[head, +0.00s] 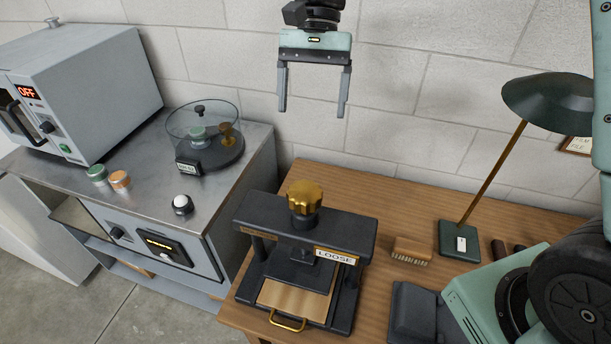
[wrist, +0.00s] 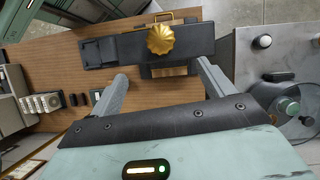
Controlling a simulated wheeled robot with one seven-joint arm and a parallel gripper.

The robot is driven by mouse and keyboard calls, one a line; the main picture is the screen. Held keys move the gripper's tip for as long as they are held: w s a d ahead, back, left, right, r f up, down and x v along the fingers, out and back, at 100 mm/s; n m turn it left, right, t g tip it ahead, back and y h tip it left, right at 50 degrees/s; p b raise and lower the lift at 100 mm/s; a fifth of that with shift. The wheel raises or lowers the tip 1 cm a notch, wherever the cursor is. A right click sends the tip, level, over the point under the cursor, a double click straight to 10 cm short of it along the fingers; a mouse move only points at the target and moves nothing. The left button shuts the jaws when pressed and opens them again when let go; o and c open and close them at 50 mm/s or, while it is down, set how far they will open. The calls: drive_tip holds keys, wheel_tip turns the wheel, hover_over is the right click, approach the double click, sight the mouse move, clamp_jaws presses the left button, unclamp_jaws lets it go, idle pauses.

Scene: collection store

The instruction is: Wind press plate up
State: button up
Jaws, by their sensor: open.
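The press (head: 305,225) stands on the wooden table and has a dark frame with a brass lobed knob (head: 305,197) on top. A label on its crossbeam (head: 336,256) reads LOOSE. The dark press plate (head: 301,266) sits below the crossbeam, above a wooden board (head: 296,297) with a brass handle in front. How much gap lies under the plate is hard to tell. My gripper (head: 313,112) is open and empty, pointing down, above and behind the press. In the wrist view the brass knob (wrist: 160,40) lies beyond the open fingertips (wrist: 163,72), apart from them.
A green lamp (head: 548,98), a brush (head: 411,251) and a dark block (head: 411,312) are on the wooden table (head: 380,205). At left, a metal counter (head: 140,185) holds an oven-like box marked OFF (head: 85,90), a glass-covered dish (head: 204,135) and small jars (head: 119,180).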

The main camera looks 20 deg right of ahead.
sight(306, 188)
drive_tip(key=shift+t, duration=0.3)
drive_tip(key=p+x, duration=0.2)
drive_tip(key=x, duration=0.6)
drive_tip(key=p+x, duration=0.2)
drive_tip(key=x, duration=0.6)
drive_tip(key=shift+s+f+p, duration=0.25)
drive_tip(key=shift+s+p, duration=0.05)
drive_tip(key=c, duration=1)
